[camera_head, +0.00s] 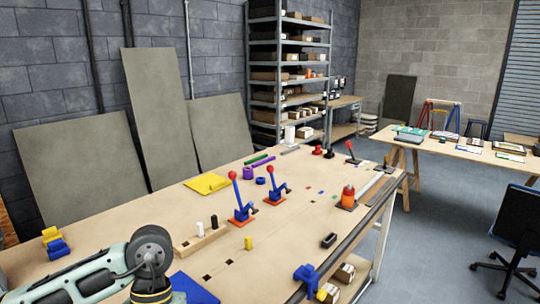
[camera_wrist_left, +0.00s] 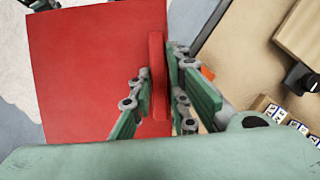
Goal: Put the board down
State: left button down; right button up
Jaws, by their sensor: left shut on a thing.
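A flat red board (camera_wrist_left: 85,70) fills the left half of the left wrist view. A raised red bar (camera_wrist_left: 158,75) stands along its right part. My left gripper (camera_wrist_left: 160,85) has its green fingers on either side of this bar and is shut on it, holding the board. I cannot tell whether the board touches anything beneath it. In the head view my left arm comes in at the lower left over the workbench (camera_head: 130,215); its fingers and the red board are out of that picture. My right gripper is in neither view.
Two toggle clamps with red knobs (camera_head: 238,200) (camera_head: 275,187) stand mid-bench. Patterned blocks (camera_wrist_left: 268,108) show at right in the wrist view.

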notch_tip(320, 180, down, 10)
jog(key=b, duration=0.8)
jog(key=shift+b, duration=0.4)
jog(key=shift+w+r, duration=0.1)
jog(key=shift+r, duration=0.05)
